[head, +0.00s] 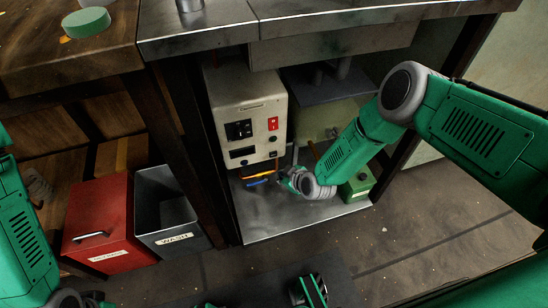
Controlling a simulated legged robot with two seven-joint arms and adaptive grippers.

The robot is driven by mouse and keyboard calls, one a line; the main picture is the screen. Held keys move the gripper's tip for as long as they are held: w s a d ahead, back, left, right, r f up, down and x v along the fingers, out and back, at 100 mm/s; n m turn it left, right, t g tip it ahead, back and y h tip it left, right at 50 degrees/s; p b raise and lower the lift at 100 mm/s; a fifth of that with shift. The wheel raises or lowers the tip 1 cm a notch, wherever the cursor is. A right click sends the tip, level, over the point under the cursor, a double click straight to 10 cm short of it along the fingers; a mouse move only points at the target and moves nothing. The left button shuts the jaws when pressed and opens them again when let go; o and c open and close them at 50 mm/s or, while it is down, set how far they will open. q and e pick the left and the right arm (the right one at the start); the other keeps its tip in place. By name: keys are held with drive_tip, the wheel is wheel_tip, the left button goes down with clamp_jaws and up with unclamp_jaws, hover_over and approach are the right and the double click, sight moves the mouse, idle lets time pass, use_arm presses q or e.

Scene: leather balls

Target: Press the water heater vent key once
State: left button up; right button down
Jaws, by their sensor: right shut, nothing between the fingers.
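A cream box with a control panel (247,112), which looks like the water heater, stands under the metal counter. Its front has a black panel, a red switch (273,123) and small dark keys (272,154) low on the right. I cannot tell which one is the vent key. My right gripper (286,181) is shut and empty, just below and to the right of the box's lower right corner, low over the metal shelf. It appears apart from the keys. My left gripper (96,299) is only partly seen at the bottom left edge.
Orange and blue pieces (259,178) lie by the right gripper. A small green box (357,186) sits to its right on the metal shelf (290,220). A red bin (98,222) and a grey bin (170,210) stand at left. A green disc (86,22) lies on the wooden top.

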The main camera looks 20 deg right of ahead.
sight(271, 158)
use_arm(q)
drive_tip(key=shift+f+b, duration=0.4)
drive_tip(key=shift+f, duration=0.3)
use_arm(e)
drive_tip(key=shift+w+a, duration=0.15)
drive_tip(key=shift+w, duration=2.45)
use_arm(q)
drive_tip(key=shift+a, duration=0.1)
use_arm(e)
drive_tip(key=shift+w+r, duration=0.1)
drive_tip(key=shift+w, duration=0.3)
drive_tip(key=shift+w, duration=0.4)
use_arm(q)
drive_tip(key=shift+r, duration=0.1)
use_arm(e)
drive_tip(key=shift+s, duration=0.1)
use_arm(q)
drive_tip(key=shift+r+p, duration=0.45)
drive_tip(key=shift+p, duration=0.1)
use_arm(e)
drive_tip(key=shift+s, duration=0.7)
